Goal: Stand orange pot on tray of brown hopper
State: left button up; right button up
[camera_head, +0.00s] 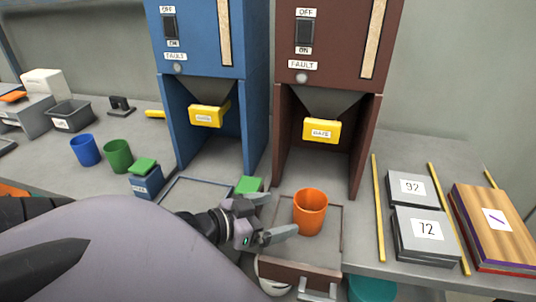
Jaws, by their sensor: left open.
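An orange pot (310,211) stands upright on the tray (332,240) at the foot of the brown hopper (330,45). My left gripper (281,217) is just left of the pot, with its fingers apart and nothing between them. One finger points toward the lower left side of the pot. A small gap seems to lie between the fingers and the pot. My right gripper does not show.
A blue hopper (198,40) with its own tray stands to the left. A blue pot (85,150) and a green pot (118,156) stand further left. Grey weight blocks (424,236), yellow strips and a wooden board (503,222) lie on the right.

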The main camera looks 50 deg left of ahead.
pick_arm(q)
jog(key=shift+s+a+r, duration=0.1)
jog(key=shift+s+r, duration=0.1)
jog(key=shift+s, duration=0.3)
dwell(0.4)
